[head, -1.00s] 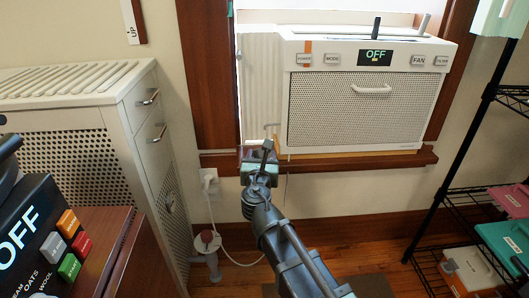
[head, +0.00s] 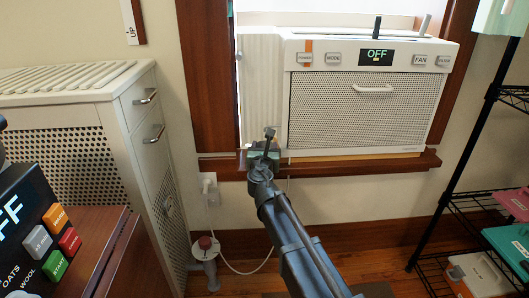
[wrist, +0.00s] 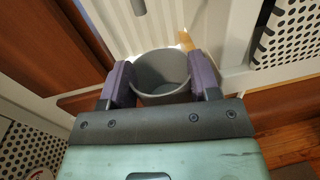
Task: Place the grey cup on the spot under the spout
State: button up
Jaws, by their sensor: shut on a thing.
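My gripper (head: 264,150) is at the window sill, by the lower left corner of the white window unit. In the wrist view, its two purple fingers (wrist: 162,66) are shut on the grey cup (wrist: 162,88), one on each side. The cup's open mouth faces the wrist camera and it looks empty inside. In the head view the cup is hidden by my gripper and wrist. A small tan piece (wrist: 186,40), perhaps the spout, shows just beyond the cup's rim. The spot under it cannot be made out.
The window unit (head: 365,105) stands on the wooden sill (head: 360,166), with a white pleated panel (head: 262,85) at its left. A white perforated cabinet (head: 150,150) stands at left. A black wire shelf (head: 470,200) with bins is at right. The sill's right part is clear.

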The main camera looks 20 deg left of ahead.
jog(key=shift+f, duration=0.2)
jog(key=o, duration=0.7)
jog(key=shift+c, duration=0.2)
jog(key=shift+o, duration=0.2)
jog(key=shift+r, duration=0.1)
